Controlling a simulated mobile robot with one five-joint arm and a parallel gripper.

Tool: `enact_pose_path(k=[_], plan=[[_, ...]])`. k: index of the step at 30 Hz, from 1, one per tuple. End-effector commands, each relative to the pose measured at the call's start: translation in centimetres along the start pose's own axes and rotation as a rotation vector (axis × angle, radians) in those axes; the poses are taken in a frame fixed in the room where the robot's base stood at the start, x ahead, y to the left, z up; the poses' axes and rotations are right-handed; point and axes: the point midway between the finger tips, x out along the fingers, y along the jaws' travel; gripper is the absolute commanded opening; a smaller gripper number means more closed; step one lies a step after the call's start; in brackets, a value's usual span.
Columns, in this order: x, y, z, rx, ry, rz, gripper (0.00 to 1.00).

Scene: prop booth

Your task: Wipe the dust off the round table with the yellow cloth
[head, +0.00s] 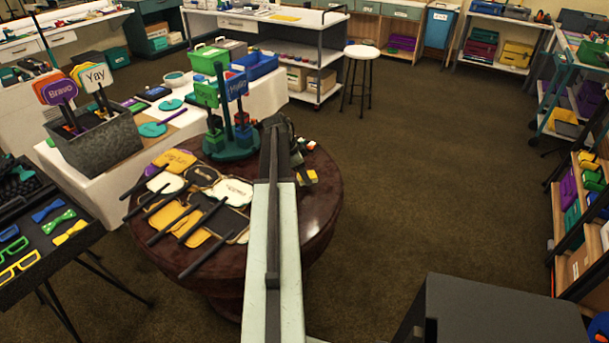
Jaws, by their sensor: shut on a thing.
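The round table (322,215) is dark reddish brown and glossy, in the middle of the head view. My arm reaches across it and hides part of its top. My gripper (303,168) is over the table's right side, small and partly hidden by the arm. A small yellow patch (308,178) shows at its fingertips, which looks like the yellow cloth, shut in the jaws. I cannot tell whether the cloth touches the tabletop. I cannot make out any dust on the bare part.
Several paddle signs (203,200) with black handles cover the table's left half. A green stand (232,148) with small signs is at its back. A white-covered table (110,185) stands behind left, a dark tray table (50,235) at left. Floor to the right is open.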

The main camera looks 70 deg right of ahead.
Motion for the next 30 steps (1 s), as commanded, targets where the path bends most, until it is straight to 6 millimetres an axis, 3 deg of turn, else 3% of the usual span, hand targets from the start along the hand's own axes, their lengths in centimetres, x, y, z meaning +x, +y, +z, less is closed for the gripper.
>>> enact_pose_path(k=[1, 6, 16, 25, 30], plan=[[-1.2, 0.0, -0.5, 0.0, 0.0, 0.0, 0.12], [-2.8, 0.0, -1.1, 0.0, 0.0, 0.0, 0.12], [-2.7, 0.0, -1.1, 0.0, 0.0, 0.0, 0.12], [-5.5, 0.0, -2.3, 0.0, 0.0, 0.0, 0.12], [-5.5, 0.0, -2.3, 0.0, 0.0, 0.0, 0.12]])
